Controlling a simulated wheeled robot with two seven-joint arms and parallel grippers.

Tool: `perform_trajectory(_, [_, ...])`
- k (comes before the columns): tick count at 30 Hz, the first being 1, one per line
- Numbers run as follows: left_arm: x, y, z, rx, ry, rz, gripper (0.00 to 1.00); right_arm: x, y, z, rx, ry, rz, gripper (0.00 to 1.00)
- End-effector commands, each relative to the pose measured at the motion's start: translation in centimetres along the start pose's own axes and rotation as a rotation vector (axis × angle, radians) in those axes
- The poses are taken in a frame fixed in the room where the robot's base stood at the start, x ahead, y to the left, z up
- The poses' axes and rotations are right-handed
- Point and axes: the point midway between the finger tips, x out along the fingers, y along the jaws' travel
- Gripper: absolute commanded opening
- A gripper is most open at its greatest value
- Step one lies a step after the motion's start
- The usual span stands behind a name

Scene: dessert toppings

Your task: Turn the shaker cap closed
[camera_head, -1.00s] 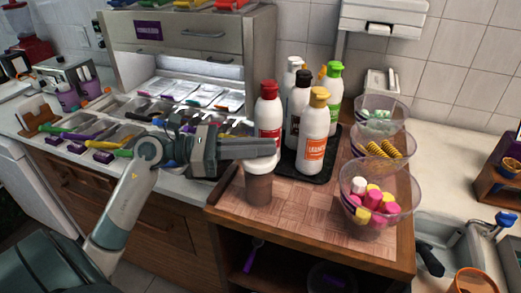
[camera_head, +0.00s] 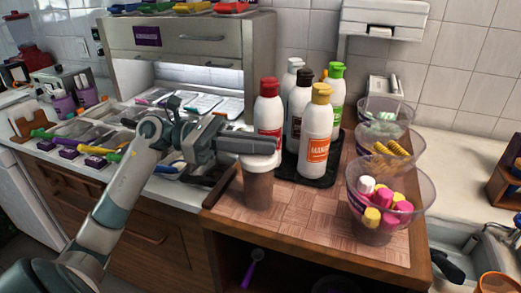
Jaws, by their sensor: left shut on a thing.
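The shaker (camera_head: 258,190) is a brown cylinder with a white cap (camera_head: 262,159). It stands upright on the wooden counter near its left front edge. My left gripper (camera_head: 258,145) reaches in from the left and is shut on the white cap. Its fingers hide the top of the cap, so I cannot tell how far the cap is turned. My right gripper is not in the picture.
Several sauce bottles, among them a red-capped one (camera_head: 268,110) and a yellow-capped one (camera_head: 317,135), stand on a black tray (camera_head: 307,180) close behind the shaker. Clear bowls of toppings (camera_head: 422,190) stand at the right. The front middle of the wooden counter is clear.

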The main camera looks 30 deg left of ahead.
Motion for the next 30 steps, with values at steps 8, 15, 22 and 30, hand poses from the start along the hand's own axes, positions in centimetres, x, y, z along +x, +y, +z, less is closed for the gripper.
perform_trajectory(8, [-0.03,0.0,-0.03,0.0,0.003,-0.013,0.0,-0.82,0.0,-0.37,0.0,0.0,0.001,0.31])
perform_trajectory(15, [-0.03,-0.01,-0.02,0.0,0.002,-0.013,0.28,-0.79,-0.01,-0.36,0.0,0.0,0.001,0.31])
perform_trajectory(22, [-0.02,-0.01,-0.01,0.0,0.001,-0.013,0.28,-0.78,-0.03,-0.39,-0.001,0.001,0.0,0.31])
perform_trajectory(30, [-0.66,0.01,-0.12,-0.001,0.002,-0.013,0.28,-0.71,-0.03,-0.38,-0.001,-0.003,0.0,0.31])
